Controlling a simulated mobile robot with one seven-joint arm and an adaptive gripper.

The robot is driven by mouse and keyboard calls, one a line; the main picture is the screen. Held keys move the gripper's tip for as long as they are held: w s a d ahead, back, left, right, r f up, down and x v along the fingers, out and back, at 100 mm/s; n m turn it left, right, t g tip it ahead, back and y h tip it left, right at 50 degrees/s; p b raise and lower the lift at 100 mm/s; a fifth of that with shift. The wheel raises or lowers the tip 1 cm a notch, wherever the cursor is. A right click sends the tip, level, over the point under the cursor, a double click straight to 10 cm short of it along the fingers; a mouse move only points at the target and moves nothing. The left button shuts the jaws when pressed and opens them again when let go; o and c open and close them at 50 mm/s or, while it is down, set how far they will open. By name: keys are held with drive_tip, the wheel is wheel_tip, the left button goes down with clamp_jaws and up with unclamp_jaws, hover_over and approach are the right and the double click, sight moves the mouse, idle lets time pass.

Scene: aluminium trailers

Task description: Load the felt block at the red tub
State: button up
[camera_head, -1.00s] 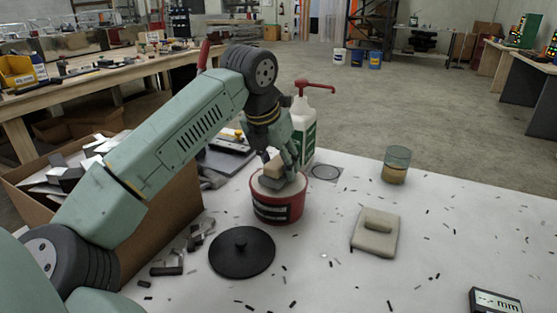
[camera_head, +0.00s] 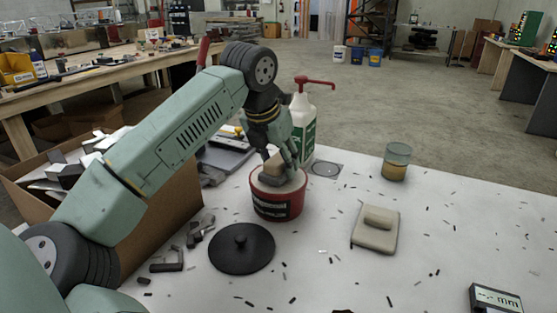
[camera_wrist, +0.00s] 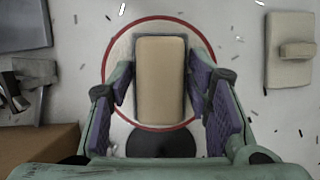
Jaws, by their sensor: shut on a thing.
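The felt block (camera_head: 275,168) has a tan wooden back and a grey felt underside. My gripper (camera_head: 284,160) is shut on it, one finger on each long side in the wrist view (camera_wrist: 160,88). The red tub (camera_head: 278,205) is open and stands upright on the table, with a pale surface inside its rim. The block is at the tub's mouth, felt side down, at or very near that surface; I cannot tell whether they touch. In the wrist view, the block (camera_wrist: 160,65) lies inside the tub's red rim (camera_wrist: 118,37).
A black round lid (camera_head: 241,255) lies in front of the tub. A pump bottle (camera_head: 303,125) stands behind it. A glass jar (camera_head: 395,165) and a pale pad with a raised grip (camera_head: 376,232) are to the right. A cardboard box (camera_head: 165,215) of offcuts stands left.

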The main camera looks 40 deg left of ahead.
drive_tip(key=shift+f+b, duration=0.4)
idle(1.4)
drive_tip(key=shift+r, duration=0.1)
drive_tip(key=shift+r+p, duration=2.3)
drive_tip(key=shift+r, duration=1.25)
drive_tip(key=shift+f, duration=0.1)
